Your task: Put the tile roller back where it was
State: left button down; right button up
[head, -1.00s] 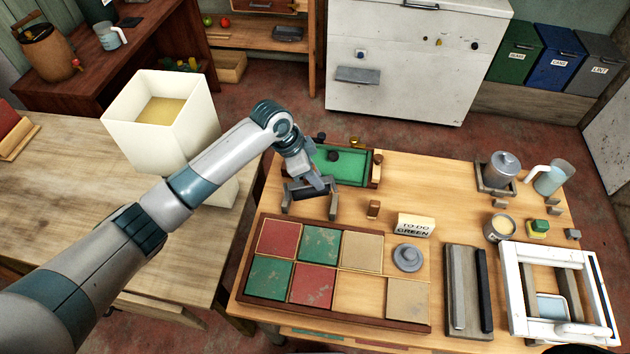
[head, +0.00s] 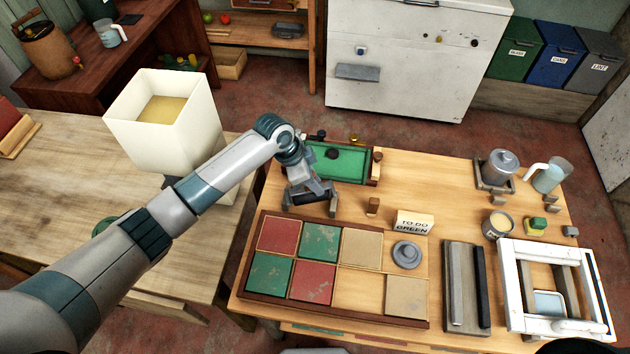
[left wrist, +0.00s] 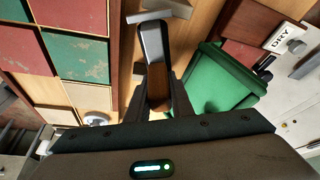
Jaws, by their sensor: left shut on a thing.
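My left gripper (head: 309,188) points down at the back left of the work table and is shut on the tile roller (head: 302,198). In the head view the roller is a small dark shape, partly hidden by the fingers. In the left wrist view the roller (left wrist: 154,65) shows a dark, rounded body and a brown part between the fingers. It is at a low grey rest (head: 333,206); a grey bar of this shows beyond the roller's end (left wrist: 160,14). I cannot tell whether the roller touches the rest. My right gripper is not in view.
The green tray (head: 352,162) lies just behind the gripper. The tile frame (head: 380,322) with red, green and tan tiles is in front. A small wooden block (head: 373,206) and the "TO DO GREEN" sign (head: 414,222) stand to the right. A tall cream bin (head: 128,128) is left.

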pick_arm(q)
jog(key=c, duration=1.6)
grip_release()
jog(key=shift+f, duration=0.1)
jog(key=shift+o, duration=0.2)
jog(key=shift+r+p, duration=0.4)
jog(key=shift+r, duration=0.45)
jog(key=p+v, duration=0.5)
jog(key=shift+p+v, duration=0.45)
jog(key=shift+v, duration=0.6)
